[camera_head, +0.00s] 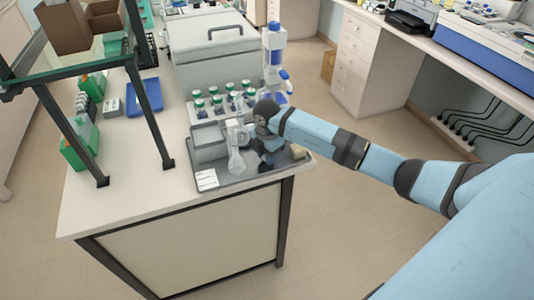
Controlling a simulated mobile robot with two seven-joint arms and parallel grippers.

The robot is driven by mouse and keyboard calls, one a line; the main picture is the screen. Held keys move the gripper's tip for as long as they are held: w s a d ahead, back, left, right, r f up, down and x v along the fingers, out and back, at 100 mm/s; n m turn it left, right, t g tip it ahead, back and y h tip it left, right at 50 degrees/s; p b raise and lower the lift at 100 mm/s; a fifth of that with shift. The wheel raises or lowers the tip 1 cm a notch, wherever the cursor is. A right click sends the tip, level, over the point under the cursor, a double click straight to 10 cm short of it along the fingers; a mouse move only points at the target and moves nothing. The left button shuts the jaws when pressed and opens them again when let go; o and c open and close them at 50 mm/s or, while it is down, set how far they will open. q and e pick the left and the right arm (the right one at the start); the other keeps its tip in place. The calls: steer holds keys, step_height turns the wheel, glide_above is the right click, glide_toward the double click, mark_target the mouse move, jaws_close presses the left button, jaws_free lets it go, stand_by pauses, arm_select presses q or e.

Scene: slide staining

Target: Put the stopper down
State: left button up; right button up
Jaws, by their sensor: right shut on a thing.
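My right arm comes in from the right, and its gripper (243,135) is over the grey tray (222,183) at the near right corner of the bench. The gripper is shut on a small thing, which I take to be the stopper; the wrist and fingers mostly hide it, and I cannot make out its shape. A clear glass vessel (236,164) stands upright on the tray just below and beside the gripper. I cannot tell whether they touch. My left gripper is not in view.
Several green-capped bottles (199,104) stand behind the tray. A grey box (208,142) and a white card (206,180) are at its left. The bench front left (125,205) is clear.

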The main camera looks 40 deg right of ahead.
steer(key=o, duration=0.9)
steer(key=shift+f, duration=0.1)
step_height(320, 180, up, 8)
steer(key=p, duration=0.5)
steer(key=shift+p, duration=0.4)
steer(key=shift+f, duration=0.15)
